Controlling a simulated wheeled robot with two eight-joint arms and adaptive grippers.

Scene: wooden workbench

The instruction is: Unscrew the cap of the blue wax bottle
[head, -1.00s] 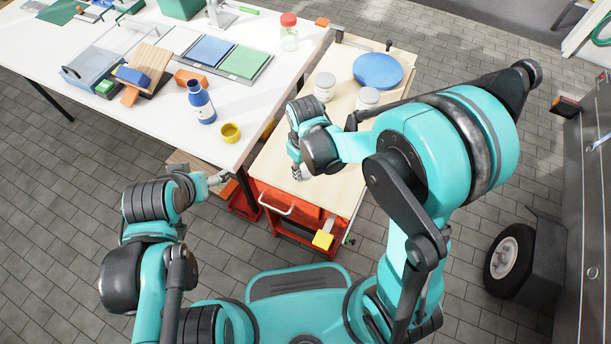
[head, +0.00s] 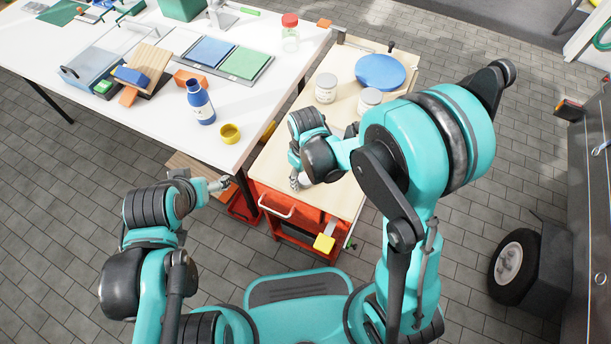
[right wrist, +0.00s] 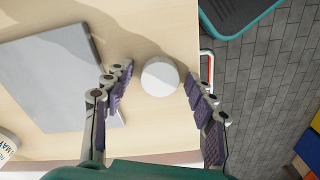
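The blue bottle (head: 201,104) with a white label stands upright on the white workbench near its front edge. Its top is too small for me to tell whether a cap is on it. My right gripper (head: 297,182) is low over the wooden top of the red cart, apart from the bottle. In the right wrist view my right gripper (right wrist: 160,95) is open, with a round white lid-like disc (right wrist: 160,76) between its fingers; I see no clear contact. My left gripper (head: 219,184) is off the bench's front corner, too small to read.
Two white jars (head: 326,88) and a blue disc (head: 379,71) are on the cart top (head: 275,158). A grey plate (right wrist: 55,80) lies left of the right gripper in the wrist view.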

